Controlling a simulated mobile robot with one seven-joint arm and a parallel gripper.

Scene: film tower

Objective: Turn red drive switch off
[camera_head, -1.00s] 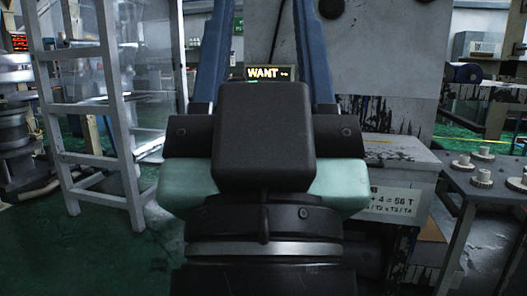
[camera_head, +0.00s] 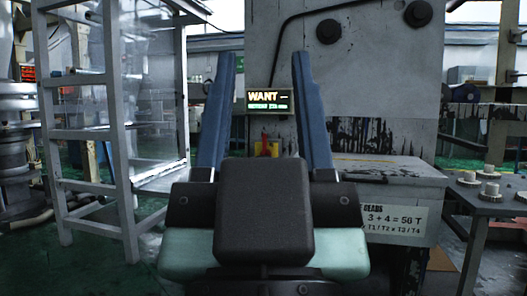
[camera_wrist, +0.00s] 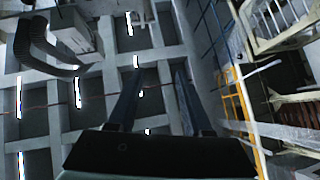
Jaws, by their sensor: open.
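The red drive switch (camera_head: 265,144) is a small red handle on a yellow plate (camera_head: 272,149), low between my fingers in the head view. Its lower part is hidden behind my gripper's dark body. My gripper (camera_head: 264,58) points up with its two blue fingers spread apart and nothing between them. The switch appears beyond the gripper; the exact gap cannot be told. In the wrist view my gripper (camera_wrist: 160,72) is also open and empty, facing the ceiling, and the switch does not show.
A lit display (camera_head: 269,101) reading "WANT" is above the switch. A large grey machine (camera_head: 345,70) stands behind to the right. A grey ladder-like frame (camera_head: 118,120) is at left. A table with several gears (camera_head: 489,189) is at right. Green floor shows at lower left.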

